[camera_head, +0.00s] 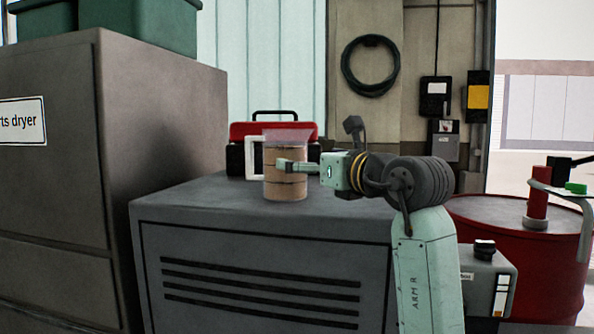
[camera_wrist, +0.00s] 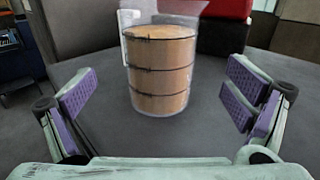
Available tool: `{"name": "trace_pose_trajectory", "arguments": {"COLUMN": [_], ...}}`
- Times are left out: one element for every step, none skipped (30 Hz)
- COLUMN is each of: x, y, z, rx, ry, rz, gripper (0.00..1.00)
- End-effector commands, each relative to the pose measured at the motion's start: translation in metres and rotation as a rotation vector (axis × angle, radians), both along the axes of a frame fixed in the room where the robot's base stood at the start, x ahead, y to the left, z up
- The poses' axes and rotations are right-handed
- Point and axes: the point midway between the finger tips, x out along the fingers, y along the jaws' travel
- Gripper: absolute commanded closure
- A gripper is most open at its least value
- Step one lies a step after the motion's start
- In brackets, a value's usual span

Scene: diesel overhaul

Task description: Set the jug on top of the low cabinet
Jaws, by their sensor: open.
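The jug (camera_head: 285,178) is a clear vessel with a brown content and dark ring lines. It stands upright on the grey top of the low cabinet (camera_head: 190,210), near its middle. Its pale handle is on the left in the head view. In the wrist view the jug (camera_wrist: 160,75) is straight ahead, with the handle at its back left. My gripper (camera_head: 290,166) is at the jug's right side in the head view. In the wrist view my gripper (camera_wrist: 168,98) is open, with its purple pads apart on either side of the jug and clear of it.
A red and black toolbox (camera_head: 273,140) stands behind the jug on the cabinet. A tall parts dryer (camera_head: 160,130) rises at the left. A red drum (camera_head: 530,250) and a grey can (camera_head: 487,280) stand at the right. The cabinet's front left top is clear.

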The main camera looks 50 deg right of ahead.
Motion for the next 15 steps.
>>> {"name": "trace_pose_trajectory", "arguments": {"x": [-0.006,-0.009,-0.011,-0.012,-0.013,-0.014,-0.015,-0.015,-0.015,-0.015,-0.015,-0.014,-0.013,-0.010,-0.004], "y": [0.002,0.003,0.004,0.004,0.005,0.005,0.005,0.005,0.005,0.005,0.005,0.005,0.007,0.009,0.015], "z": [-0.002,-0.002,-0.001,-0.001,-0.001,-0.001,0.000,0.000,0.000,0.000,0.000,0.000,0.000,0.000,0.000], "rx": [-0.002,-0.001,-0.001,-0.001,0.000,0.001,0.001,0.001,0.001,0.001,0.000,0.000,0.001,0.000,0.000], "ry": [0.001,0.000,0.001,0.001,0.002,0.002,0.002,0.002,0.002,0.002,0.001,0.001,0.000,-0.002,-0.009], "rz": [-0.001,-0.001,0.000,0.000,0.000,0.001,0.001,0.001,0.001,0.001,0.001,0.002,0.006,0.015,0.036], "gripper": [0.04,0.04,0.04,0.04,0.04,0.04,0.04,0.04,0.04,0.04,0.04,0.04,0.04,0.04,0.04]}}
